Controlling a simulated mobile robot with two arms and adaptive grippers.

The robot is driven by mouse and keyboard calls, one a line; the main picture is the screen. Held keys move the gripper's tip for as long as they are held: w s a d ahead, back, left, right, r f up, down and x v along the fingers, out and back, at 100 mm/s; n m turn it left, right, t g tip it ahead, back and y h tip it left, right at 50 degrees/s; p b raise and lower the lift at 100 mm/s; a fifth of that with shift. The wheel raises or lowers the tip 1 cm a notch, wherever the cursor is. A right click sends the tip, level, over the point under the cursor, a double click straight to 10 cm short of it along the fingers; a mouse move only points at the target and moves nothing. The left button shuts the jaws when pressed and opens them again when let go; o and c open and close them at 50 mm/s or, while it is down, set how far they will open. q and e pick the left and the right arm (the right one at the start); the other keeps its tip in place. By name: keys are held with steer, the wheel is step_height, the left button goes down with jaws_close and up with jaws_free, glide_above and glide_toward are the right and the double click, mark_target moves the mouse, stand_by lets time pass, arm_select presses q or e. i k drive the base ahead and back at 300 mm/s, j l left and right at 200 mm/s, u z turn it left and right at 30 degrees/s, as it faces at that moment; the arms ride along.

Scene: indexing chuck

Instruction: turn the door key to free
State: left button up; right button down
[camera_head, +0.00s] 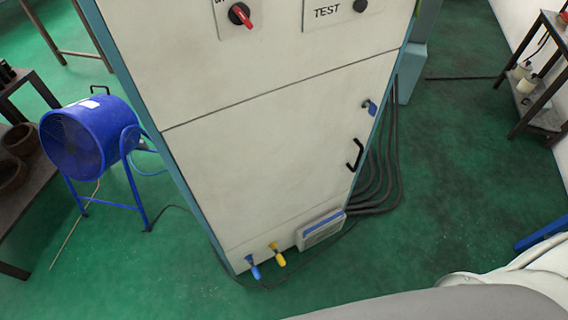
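A tall off-white cabinet (235,130) with teal edges stands in front of me. A small blue piece (371,107), which looks like the door key, sits at the upper right of its lower door panel. It is too small to tell which way it is turned. A black door handle (355,155) is below it, near the right edge. Neither of my grippers is in view; only smooth grey and white parts of mine show at the bottom right.
A red-handled switch (241,15) and a TEST knob (360,6) are on the upper panel. Blue (254,270) and yellow (279,259) fittings are low on the cabinet. Black cables (391,150) run down its right side. A blue fan (88,135) stands left. Green floor is open right.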

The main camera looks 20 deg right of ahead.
mark_target(372, 108)
steer(key=l+u, duration=0.1)
steer(key=l, duration=0.55)
steer(key=l+u, duration=0.15)
steer(key=l, duration=0.5)
steer(key=k+l+u, duration=0.1)
steer(key=l, duration=0.55)
steer(key=l+u, duration=0.15)
steer(key=l, duration=0.5)
steer(key=k, duration=0.05)
